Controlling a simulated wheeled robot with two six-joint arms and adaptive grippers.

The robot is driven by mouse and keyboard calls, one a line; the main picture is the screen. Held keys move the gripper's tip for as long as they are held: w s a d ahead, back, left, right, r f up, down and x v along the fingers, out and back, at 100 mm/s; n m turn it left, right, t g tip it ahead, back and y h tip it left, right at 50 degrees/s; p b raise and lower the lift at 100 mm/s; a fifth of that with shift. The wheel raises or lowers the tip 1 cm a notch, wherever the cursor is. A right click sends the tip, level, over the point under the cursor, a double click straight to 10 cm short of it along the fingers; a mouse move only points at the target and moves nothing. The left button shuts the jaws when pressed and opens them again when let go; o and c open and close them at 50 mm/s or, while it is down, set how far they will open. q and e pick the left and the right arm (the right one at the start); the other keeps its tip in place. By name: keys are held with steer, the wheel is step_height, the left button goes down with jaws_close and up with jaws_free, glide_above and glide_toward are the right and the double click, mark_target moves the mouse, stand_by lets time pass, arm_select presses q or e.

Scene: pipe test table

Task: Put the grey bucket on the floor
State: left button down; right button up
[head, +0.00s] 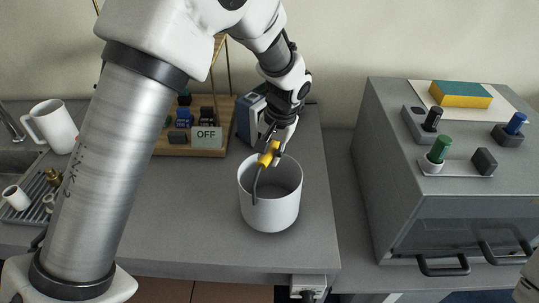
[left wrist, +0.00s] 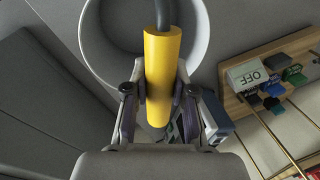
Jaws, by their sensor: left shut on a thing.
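The grey bucket (head: 270,207) stands upright at the right end of the grey counter. Its rim and open inside also show in the left wrist view (left wrist: 106,50). A dark wire handle with a yellow grip (left wrist: 162,70) rises over the bucket's opening. My left gripper (head: 272,147) is above the bucket's back rim, shut on the yellow grip; it also shows in the left wrist view (left wrist: 160,100). The inside of the bucket looks empty. The floor shows only as a small strip (head: 170,291) below the counter's front edge.
A wooden board with an OFF sign (head: 206,138) and a blue-grey box (head: 249,120) stand behind the bucket. A white pitcher (head: 54,126) is at the left. A large grey cabinet (head: 440,180) stands to the right, past a gap. A socket box (head: 308,286) hangs at the counter's front.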

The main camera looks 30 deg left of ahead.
arm_select(q)
steer(key=shift+f, duration=1.15)
steer(key=c, duration=1)
jaws_free()
steer(key=shift+s, duration=0.1)
steer(key=shift+o, duration=0.2)
